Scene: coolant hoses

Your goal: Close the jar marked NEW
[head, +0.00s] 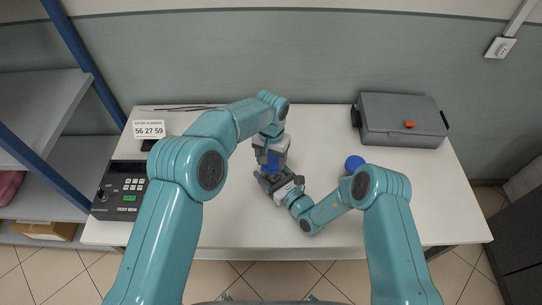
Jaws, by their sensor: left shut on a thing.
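My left gripper (268,156) points down over the middle of the table, shut on a blue thing (272,166) that looks like a lid. My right gripper (270,182) comes in from the right, just below and in front of it, close around the same spot. The grippers hide most of what is between them, so I cannot make out the jar body or a NEW marking. I cannot tell whether the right jaws are shut. Another round blue top (354,163) shows to the right, partly behind my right arm.
The white table (230,228) has free room at its front and right. A black test box (120,190) and a number card (149,129) are at the left. Thin dark rods (180,108) lie at the back.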

